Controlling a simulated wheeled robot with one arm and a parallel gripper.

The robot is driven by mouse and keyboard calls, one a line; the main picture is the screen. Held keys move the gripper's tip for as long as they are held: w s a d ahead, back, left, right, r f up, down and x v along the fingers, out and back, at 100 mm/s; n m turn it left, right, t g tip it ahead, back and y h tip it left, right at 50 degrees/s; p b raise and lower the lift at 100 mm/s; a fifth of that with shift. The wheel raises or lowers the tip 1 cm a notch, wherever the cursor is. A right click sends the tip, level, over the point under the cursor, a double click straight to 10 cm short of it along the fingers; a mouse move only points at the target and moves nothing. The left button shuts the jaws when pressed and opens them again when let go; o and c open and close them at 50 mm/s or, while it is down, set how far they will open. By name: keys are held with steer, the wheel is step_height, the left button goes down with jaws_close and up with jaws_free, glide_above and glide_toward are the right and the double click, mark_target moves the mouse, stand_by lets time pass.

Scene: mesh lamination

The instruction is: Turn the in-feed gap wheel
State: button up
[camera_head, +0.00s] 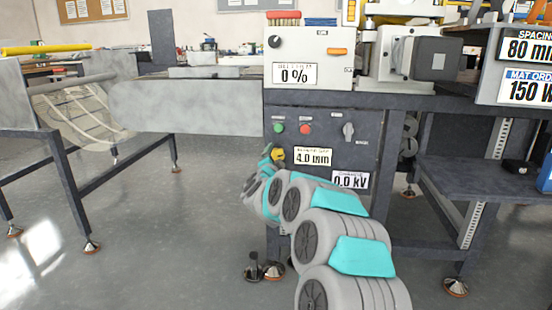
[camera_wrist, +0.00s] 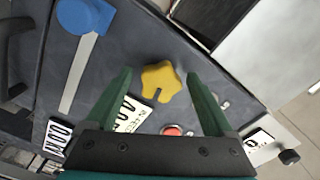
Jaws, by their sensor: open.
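The in-feed gap wheel is a yellow star-shaped knob (camera_head: 277,154) on the dark front panel, beside the "4.0 mm" display (camera_head: 313,157). In the wrist view the yellow knob (camera_wrist: 160,82) shows between the tips of my two green fingers. My gripper (camera_wrist: 158,74) is open, with a finger on each side of the knob and a visible gap to both. I cannot tell how far the tips are from the panel. In the head view my arm reaches up to the panel and hides most of my gripper.
A green button (camera_head: 279,128), a red button (camera_head: 305,129) and a grey rotary switch (camera_head: 348,131) sit above the knob. The "0.0 kV" display (camera_head: 350,180) is lower right. A blue round part (camera_wrist: 85,15) on a grey bar shows in the wrist view. A side shelf (camera_head: 490,172) stands at right.

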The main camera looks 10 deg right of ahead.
steer(key=v, duration=0.7)
steer(key=shift+s, duration=0.2)
steer(key=shift+a, duration=0.1)
steer(key=s+a+r+n+g+y+p, duration=0.2)
steer(key=s+a+r+n+y+p, duration=0.15)
steer(key=s+a+n+y, duration=0.45)
steer(key=s+a+f+n+g+y+p, duration=0.1)
steer(key=s+a+n+g, duration=0.1)
steer(key=s, duration=0.4)
steer(key=s+a+n+g+y+p, duration=0.1)
steer(key=s+a+n+g, duration=0.15)
steer(key=s, duration=0.25)
steer(key=s+d+f+n+g+h+p, duration=0.1)
steer(key=s+d+g, duration=0.3)
steer(key=s, duration=1)
steer(key=s+d+f+n+g+h+p, duration=0.1)
steer(key=s+d+g, duration=0.3)
steer(key=s, duration=1)
steer(key=s+d+f+n+g+h+p, duration=0.1)
steer(key=s+d, duration=0.6)
steer(key=s, duration=0.7)
step_height(320, 180, down, 2)
steer(key=g+h+p, duration=0.1)
steer(key=g, duration=0.2)
steer(key=shift+s+d+f, duration=0.15)
steer(key=shift+d, duration=0.1)
